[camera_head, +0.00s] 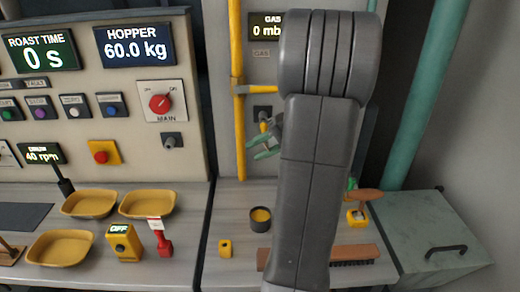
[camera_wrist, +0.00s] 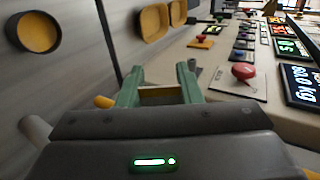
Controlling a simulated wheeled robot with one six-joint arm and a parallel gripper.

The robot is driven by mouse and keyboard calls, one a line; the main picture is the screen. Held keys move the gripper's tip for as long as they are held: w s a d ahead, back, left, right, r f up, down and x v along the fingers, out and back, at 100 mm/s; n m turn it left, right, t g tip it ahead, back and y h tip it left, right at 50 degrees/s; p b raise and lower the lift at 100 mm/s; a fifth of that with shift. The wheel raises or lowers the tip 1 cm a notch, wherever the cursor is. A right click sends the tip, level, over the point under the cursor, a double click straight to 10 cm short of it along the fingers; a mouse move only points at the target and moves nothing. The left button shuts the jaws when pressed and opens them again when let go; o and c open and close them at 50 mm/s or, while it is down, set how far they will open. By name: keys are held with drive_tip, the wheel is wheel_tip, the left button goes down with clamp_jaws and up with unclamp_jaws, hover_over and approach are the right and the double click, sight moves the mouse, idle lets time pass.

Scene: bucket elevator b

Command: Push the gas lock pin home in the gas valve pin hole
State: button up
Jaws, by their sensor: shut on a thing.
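My gripper (camera_head: 262,150) has green fingers and points left in front of the gas panel, low beside the yellow pipe. In the wrist view the fingers (camera_wrist: 160,88) are closed on a yellow piece (camera_wrist: 162,96), which I take to be the gas lock pin. A small yellow end (camera_head: 263,126) shows just above the fingers in the head view, close under a dark block (camera_head: 262,112) on the panel that looks like the gas valve pin hole. I cannot tell whether the pin is in the hole. My arm hides the panel to the right.
The MAIN switch (camera_head: 160,102) is to the left.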

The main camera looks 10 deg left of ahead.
drive_tip(key=shift+w+a+p, duration=0.2)
drive_tip(key=shift+w+p, duration=0.05)
drive_tip(key=shift+w, duration=0.65)
drive_tip(key=shift+w+a+p, duration=0.15)
drive_tip(key=shift+w+p, duration=0.1)
drive_tip(key=shift+w, duration=0.65)
drive_tip(key=o, duration=1.1)
drive_tip(key=shift+o, duration=0.2)
drive_tip(key=b+v, duration=0.1)
drive_tip(key=v, duration=1.2)
drive_tip(key=shift+w+d+r+b, duration=0.15)
drive_tip(key=shift+d+b, duration=0.2)
drive_tip(key=shift+a, duration=0.1)
drive_tip(key=p+x, duration=0.1)
drive_tip(key=x, duration=1.2)
drive_tip(key=shift+s+a, duration=0.2)
drive_tip(key=shift+s, duration=0.2)
